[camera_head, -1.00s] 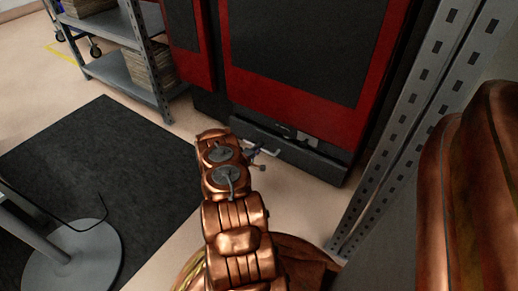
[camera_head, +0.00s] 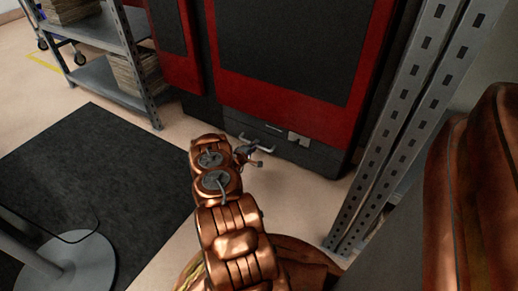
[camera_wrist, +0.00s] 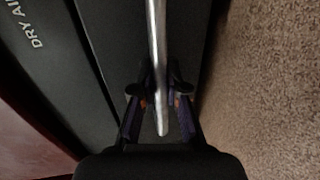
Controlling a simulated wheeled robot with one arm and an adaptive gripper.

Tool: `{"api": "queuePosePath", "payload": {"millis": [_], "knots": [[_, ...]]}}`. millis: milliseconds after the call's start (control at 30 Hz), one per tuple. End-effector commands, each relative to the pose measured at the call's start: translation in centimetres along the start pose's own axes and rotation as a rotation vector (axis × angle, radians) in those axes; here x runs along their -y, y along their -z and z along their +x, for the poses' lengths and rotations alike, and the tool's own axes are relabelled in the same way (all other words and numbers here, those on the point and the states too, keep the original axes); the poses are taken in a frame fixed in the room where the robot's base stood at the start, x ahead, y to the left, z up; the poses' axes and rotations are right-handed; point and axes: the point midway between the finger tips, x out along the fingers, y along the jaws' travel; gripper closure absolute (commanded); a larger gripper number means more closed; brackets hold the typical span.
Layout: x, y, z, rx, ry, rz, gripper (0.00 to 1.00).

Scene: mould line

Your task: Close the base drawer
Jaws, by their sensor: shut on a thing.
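The base drawer (camera_head: 300,154) is a dark front low on the red and black machine, just above the floor. Its pale bar handle (camera_head: 261,139) is in the head view, beyond my gripper (camera_head: 254,158). In the wrist view the handle (camera_wrist: 157,45) is a bright metal bar running down between the two fingers of my gripper (camera_wrist: 160,98). The fingers are shut on the bar near its lower end. The dark drawer front lies behind the bar. How far the drawer stands out from the machine is hard to tell.
A grey perforated post (camera_head: 405,120) stands close on the right. A grey shelf rack (camera_head: 110,75) stands at the back left. A dark mat (camera_head: 95,170) and a round stand base (camera_head: 75,262) lie left of my arm. Some pale floor is clear beside the drawer.

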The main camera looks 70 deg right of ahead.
Motion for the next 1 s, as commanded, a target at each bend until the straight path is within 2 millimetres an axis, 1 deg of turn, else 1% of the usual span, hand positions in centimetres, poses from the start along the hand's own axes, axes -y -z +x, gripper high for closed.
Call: {"api": "queuePosePath", "payload": {"millis": [100,400,433,667,700,1000], "knots": [[0.08,0.54,0.02,-0.01,0.0,-0.004,1.0],[-0.12,0.5,0.22,-0.01,-0.002,-0.003,1.0],[-0.13,0.49,0.24,-0.009,-0.002,-0.002,0.86],[-0.11,0.56,0.14,-0.01,-0.001,-0.003,0.62],[-0.1,0.56,0.13,-0.01,-0.001,-0.003,0.61],[-0.07,0.56,0.01,-0.01,-0.001,-0.003,0.61]]}}
